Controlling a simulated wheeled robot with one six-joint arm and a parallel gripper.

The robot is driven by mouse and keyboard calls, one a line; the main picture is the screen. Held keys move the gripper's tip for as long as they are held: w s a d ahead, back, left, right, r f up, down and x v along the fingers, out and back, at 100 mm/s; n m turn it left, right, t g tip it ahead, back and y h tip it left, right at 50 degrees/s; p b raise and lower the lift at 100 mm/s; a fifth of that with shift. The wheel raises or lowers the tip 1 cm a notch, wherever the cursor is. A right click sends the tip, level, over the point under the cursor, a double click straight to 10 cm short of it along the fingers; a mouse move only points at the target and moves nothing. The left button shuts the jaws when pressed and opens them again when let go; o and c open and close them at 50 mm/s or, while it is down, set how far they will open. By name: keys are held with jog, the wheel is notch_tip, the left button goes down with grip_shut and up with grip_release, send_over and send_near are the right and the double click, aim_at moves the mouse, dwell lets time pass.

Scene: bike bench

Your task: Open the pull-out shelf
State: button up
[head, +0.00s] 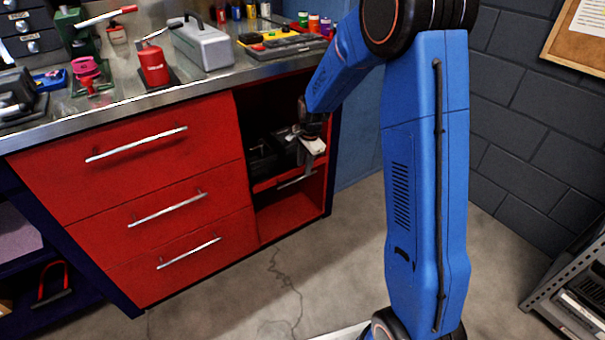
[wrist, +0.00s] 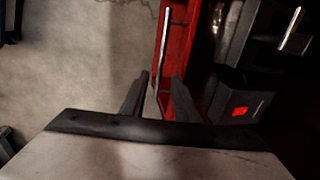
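The pull-out shelf is a red tray (head: 263,185) in the open right compartment of the red cabinet, with a thin silver handle (head: 297,179) across its front. It appears pushed in. In the wrist view the red shelf front (wrist: 179,45) runs up the picture, with the handle (wrist: 163,42) beside it. My gripper (head: 308,147) is in front of the compartment, showing just above the handle in the head view. In the wrist view my gripper (wrist: 162,78) has its two dark fingers apart, with the handle's near end in line between the tips. Contact cannot be told.
Dark boxes (head: 263,157) stand on the shelf. Three red drawers (head: 160,150) with silver handles lie to the left. The steel worktop (head: 130,95) above holds a red can, a grey toolbox and other items. The concrete floor (head: 230,300) in front is clear.

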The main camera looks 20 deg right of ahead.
jog(key=f, duration=0.2)
jog(key=w+f, duration=0.1)
jog(key=f, duration=0.2)
jog(key=shift+a+f, duration=0.15)
grip_shut()
